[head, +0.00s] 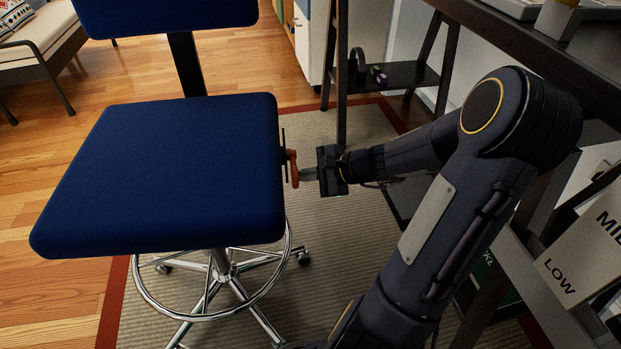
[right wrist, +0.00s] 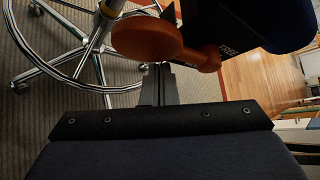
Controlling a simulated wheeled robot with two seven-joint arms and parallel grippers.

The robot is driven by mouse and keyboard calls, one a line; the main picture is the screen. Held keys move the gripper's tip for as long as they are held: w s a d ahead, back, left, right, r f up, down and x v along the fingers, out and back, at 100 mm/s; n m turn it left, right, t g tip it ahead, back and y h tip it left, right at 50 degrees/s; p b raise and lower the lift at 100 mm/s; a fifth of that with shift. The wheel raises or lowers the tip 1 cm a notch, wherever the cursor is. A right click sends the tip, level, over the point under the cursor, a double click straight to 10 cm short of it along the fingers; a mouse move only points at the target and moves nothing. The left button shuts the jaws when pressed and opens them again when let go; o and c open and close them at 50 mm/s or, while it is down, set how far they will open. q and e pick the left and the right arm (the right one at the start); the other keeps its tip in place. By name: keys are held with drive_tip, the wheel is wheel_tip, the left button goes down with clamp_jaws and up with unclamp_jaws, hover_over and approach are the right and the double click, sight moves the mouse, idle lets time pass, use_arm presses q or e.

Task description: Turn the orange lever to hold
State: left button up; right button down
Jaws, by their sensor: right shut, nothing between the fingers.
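The orange lever (head: 292,168) is on the right side of the blue chair's seat (head: 175,175), beside a dark upright plate (head: 283,155). My right gripper (head: 304,174) comes from the right, shut and empty. Its fingertips (right wrist: 158,70) are right by the lever; I cannot tell whether they touch it. No "hold" label is readable. My left gripper is not in view.
The chair's chrome foot ring (head: 150,300) and castor base stand below the seat on a striped rug (head: 325,260). A dark desk (head: 500,35) with a low shelf (head: 400,74) is at right. Boards with printed letters (head: 590,245) stand at lower right. Open wooden floor lies left.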

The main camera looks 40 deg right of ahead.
drive_tip(key=shift+s+a+r, duration=0.25)
drive_tip(key=shift+s+r, duration=0.05)
drive_tip(key=shift+r, duration=0.15)
